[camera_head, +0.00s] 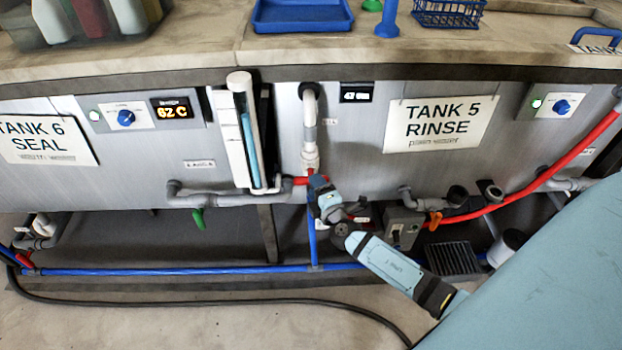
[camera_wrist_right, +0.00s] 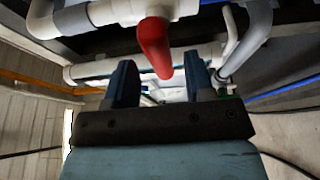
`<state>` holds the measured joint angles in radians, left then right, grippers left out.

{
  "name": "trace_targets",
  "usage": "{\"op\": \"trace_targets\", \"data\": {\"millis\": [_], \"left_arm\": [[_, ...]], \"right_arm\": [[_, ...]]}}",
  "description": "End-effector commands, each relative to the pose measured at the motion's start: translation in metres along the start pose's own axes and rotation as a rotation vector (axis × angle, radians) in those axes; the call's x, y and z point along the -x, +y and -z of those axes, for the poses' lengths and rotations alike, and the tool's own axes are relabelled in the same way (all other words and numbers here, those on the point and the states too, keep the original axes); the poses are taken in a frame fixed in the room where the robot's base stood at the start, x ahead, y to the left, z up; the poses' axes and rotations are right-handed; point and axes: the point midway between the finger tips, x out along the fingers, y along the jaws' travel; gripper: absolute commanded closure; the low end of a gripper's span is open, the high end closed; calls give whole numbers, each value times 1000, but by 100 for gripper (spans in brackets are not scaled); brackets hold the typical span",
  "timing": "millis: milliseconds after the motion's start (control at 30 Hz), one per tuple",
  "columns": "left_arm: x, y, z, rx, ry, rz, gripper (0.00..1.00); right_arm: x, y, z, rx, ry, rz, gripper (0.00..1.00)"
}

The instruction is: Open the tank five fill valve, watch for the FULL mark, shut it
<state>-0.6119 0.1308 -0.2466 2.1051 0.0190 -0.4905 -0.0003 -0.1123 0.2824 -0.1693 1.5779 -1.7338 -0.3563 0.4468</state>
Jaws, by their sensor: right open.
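The TANK 5 RINSE sign (camera_head: 438,123) hangs on the grey tank front. Left of it, a white fill pipe (camera_head: 310,130) runs down to a valve with a red handle (camera_head: 300,181). My right gripper (camera_head: 318,184) is at this valve and partly covers it. In the right wrist view the red handle (camera_wrist_right: 154,48) points down toward the gap between the open fingers (camera_wrist_right: 162,82); I cannot tell if it touches them. A sight tube (camera_head: 246,135) with blue liquid stands left of the pipe. Its marks are too small to read. My left gripper is out of view.
A blue pipe (camera_head: 180,271) runs low along the front. A grey pipe with a green handle (camera_head: 198,219) lies left of the sight tube. A red hose (camera_head: 555,172), an orange handle (camera_head: 433,220) and a floor grate (camera_head: 452,258) are to the right.

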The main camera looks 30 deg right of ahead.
Motion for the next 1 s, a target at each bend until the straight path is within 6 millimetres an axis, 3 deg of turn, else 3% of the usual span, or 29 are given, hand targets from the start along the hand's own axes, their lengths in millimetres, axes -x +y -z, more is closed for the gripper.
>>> {"op": "trace_targets", "data": {"millis": [200,567,800,1000], "left_arm": [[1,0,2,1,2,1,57],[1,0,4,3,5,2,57],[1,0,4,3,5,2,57],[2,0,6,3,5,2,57]], "right_arm": [[-26,0,0,0,0,0,51],[-32,0,0,-1,0,1,51],[-31,0,0,-1,0,1,100],[-31,0,0,7,0,4,100]]}}
